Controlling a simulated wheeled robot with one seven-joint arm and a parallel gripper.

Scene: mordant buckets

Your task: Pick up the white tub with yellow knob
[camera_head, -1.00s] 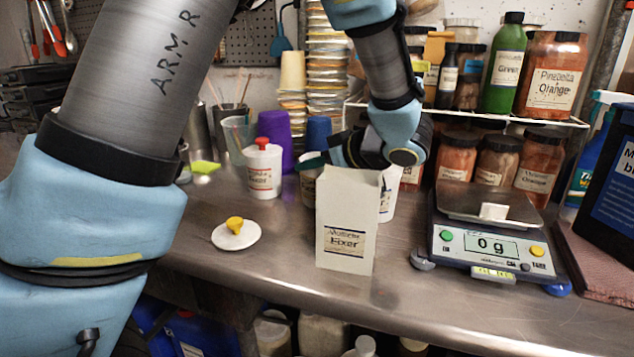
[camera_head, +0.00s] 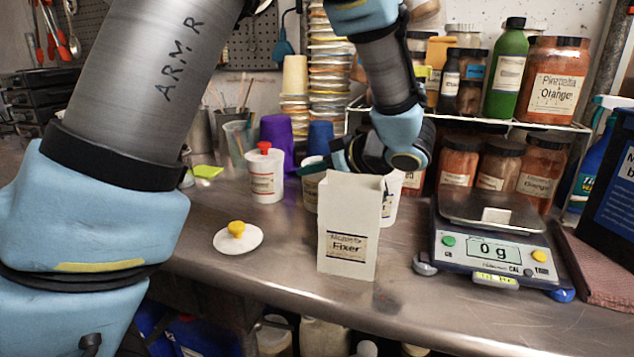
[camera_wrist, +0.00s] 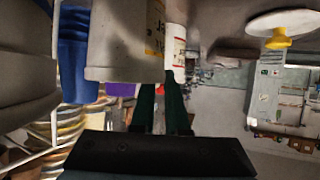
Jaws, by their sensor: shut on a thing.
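The white lid with the yellow knob (camera_head: 238,239) lies by itself on the bench; it also shows in the wrist view (camera_wrist: 284,25). A pale open tub (camera_head: 311,192) with a label stands behind the Fixer box, partly hidden by it. In the wrist view this tub (camera_wrist: 125,45) is close to my fingers, rim toward them, its label partly yellow. My gripper (camera_head: 314,166) has dark green fingers, seen in the wrist view (camera_wrist: 162,88), closed at the tub's rim. The exact contact is partly hidden.
The white Fixer box (camera_head: 347,235) stands in front of my gripper. A red-knobbed tub (camera_head: 265,178), purple cup (camera_head: 277,138) and blue cup (camera_head: 320,137) are near. Another white tub (camera_head: 391,200) and a scale (camera_head: 490,240) are right. Bench around the lid is clear.

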